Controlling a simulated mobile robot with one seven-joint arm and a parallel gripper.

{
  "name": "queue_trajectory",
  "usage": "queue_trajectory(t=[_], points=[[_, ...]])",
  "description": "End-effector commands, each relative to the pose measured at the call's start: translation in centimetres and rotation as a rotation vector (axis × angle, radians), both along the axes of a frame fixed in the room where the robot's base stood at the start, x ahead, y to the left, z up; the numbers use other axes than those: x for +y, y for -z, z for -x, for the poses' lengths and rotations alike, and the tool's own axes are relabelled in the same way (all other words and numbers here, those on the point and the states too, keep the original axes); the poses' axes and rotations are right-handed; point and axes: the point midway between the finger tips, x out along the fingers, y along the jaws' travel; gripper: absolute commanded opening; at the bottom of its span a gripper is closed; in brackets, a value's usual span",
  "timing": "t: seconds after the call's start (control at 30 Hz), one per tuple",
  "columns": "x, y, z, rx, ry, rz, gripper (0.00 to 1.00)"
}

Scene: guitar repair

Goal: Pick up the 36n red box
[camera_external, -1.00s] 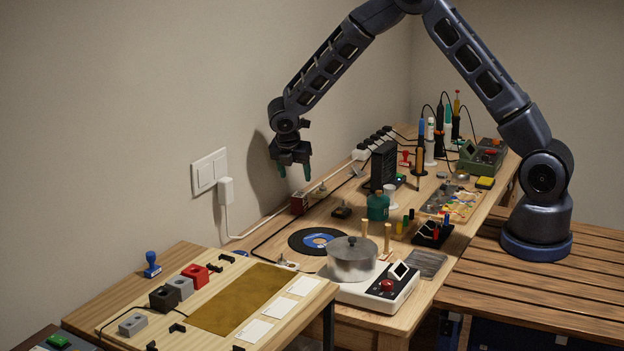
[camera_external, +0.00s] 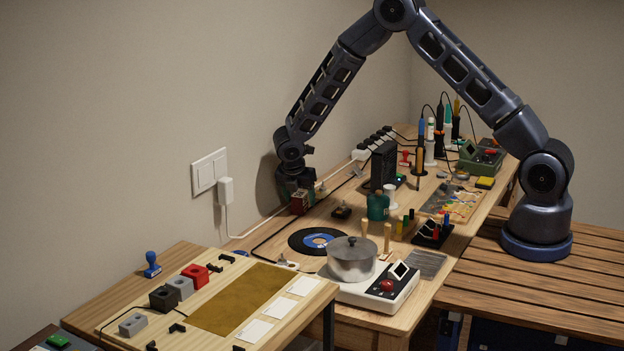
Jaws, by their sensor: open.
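The jaws are open; whether the fingers touch the box cannot be told. A brighter red block (camera_external: 195,275) sits on the wooden board at the front left, well away from my gripper.
Near the gripper are a dark small part (camera_external: 341,212), a black record (camera_external: 318,241) and a black cable along the bench. A green bottle (camera_external: 377,206), a pot (camera_external: 352,259) and a tall black case (camera_external: 383,165) stand to the right. The wall is close behind.

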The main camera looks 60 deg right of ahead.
Motion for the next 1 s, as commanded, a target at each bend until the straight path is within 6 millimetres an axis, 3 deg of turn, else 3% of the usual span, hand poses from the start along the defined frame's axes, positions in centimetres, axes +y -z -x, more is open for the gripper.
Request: queue_trajectory(t=[0.13,0.37,0.6,0.63,0.87,1.0], points=[[-0.6,1.4,-0.1,-0.001,0.001,0.000,0.60],[-0.6,1.5,-0.1,-0.001,0.001,0.000,0.58],[-0.6,1.5,-0.1,-0.001,0.001,0.000,0.11],[-0.6,1.5,-0.1,-0.001,0.001,0.000,0.08],[-0.6,1.3,-0.1,-0.002,0.000,0.000,0.08],[-0.6,0.2,-0.2,-0.004,0.001,0.000,0.08]])
